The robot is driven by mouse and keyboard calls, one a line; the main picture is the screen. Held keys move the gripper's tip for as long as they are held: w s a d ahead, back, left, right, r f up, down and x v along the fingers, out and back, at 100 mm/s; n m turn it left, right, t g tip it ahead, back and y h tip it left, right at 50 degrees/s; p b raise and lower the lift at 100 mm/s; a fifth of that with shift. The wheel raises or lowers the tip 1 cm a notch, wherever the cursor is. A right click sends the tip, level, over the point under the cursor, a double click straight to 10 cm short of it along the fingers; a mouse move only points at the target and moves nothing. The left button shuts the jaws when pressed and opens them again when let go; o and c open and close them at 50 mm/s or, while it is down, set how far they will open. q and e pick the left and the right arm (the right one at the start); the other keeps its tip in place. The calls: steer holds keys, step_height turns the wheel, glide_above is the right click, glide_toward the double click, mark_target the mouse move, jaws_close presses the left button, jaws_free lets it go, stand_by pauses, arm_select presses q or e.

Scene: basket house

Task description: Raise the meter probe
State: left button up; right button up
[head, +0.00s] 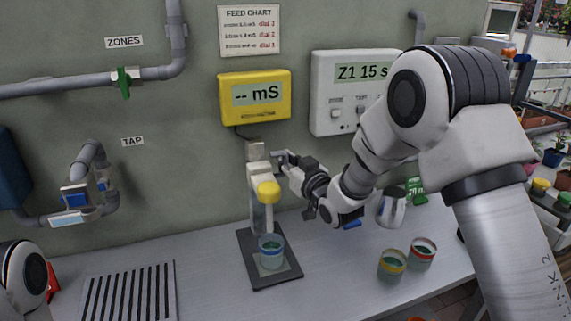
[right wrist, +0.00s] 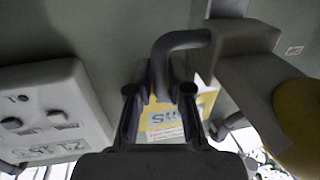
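The meter probe stand has a pale post (head: 257,172), a yellow-capped head (head: 268,191) and a dark base plate (head: 250,250). A blue-rimmed cup (head: 271,252) of greenish liquid stands on the base below the head. I cannot tell where the probe tip is. My right gripper (head: 284,163) is at the stand's upper right, by its grey bent handle. In the right wrist view the gripper's fingers (right wrist: 159,92) are apart, on either side of the handle (right wrist: 178,41), with gaps showing. The yellow meter (head: 255,97) reads "-- mS". My left gripper is out of view.
A white timer box (head: 345,90) reading "Z1 15 s" hangs behind my right arm. A yellow-banded cup (head: 392,264) and a red-banded cup (head: 422,252) stand to the right on the counter. A slotted drain grate (head: 128,292) lies left. Pipes run along the left wall.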

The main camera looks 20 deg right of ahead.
steer(key=shift+s+f, duration=0.1)
steer(key=shift+s, duration=0.05)
steer(key=v, duration=1.1)
steer(key=shift+s, duration=0.35)
steer(key=shift+d, duration=0.15)
